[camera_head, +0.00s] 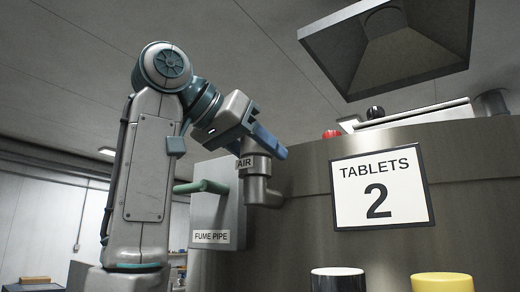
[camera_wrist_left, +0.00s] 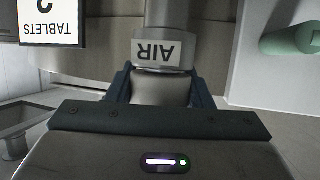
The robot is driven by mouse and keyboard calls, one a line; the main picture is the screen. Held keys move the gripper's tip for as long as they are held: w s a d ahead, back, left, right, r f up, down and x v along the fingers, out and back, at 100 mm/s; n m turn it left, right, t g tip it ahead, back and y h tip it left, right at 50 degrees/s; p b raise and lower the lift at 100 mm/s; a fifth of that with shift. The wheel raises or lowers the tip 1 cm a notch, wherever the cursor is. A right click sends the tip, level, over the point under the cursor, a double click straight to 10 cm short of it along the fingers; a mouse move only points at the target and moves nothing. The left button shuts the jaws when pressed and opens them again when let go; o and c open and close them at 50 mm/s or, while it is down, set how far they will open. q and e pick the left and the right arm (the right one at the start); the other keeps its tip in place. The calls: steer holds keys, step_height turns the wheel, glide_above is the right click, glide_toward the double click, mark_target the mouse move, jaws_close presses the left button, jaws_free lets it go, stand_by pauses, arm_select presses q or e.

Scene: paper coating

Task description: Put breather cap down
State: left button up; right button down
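The grey metal breather cap (camera_wrist_left: 160,88) sits between the two dark blue fingers of my left gripper in the left wrist view. The fingers lie along both its sides with no clear gap. In the head view my left gripper (camera_head: 268,141) is at the top of the upright air pipe (camera_head: 259,188), which carries an AIR label (camera_head: 245,163). The label also shows upside down in the wrist view (camera_wrist_left: 157,51), right beyond the cap. The cap is mostly hidden by the gripper in the head view, and I cannot tell whether it touches the pipe. My right gripper is not in view.
A large metal vessel with a TABLETS 2 sign (camera_head: 380,188) stands to the right. A fume pipe box (camera_head: 213,218) with a green handle (camera_head: 202,186) is beside the air pipe. A hood (camera_head: 390,45) hangs above.

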arm_select(q)
steer(key=o, duration=0.4)
steer(key=shift+o, duration=0.2)
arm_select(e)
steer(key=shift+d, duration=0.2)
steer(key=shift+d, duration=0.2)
arm_select(q)
steer(key=shift+s+a+b, duration=0.15)
steer(key=shift+a+b, duration=0.05)
steer(key=shift+b, duration=0.1)
steer(key=b+v, duration=0.7)
steer(key=v, duration=0.4)
steer(key=shift+a+r, duration=0.2)
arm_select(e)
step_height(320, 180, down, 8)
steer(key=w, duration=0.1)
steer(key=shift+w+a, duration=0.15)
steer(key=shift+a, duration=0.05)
arm_select(q)
steer(key=shift+s, duration=0.1)
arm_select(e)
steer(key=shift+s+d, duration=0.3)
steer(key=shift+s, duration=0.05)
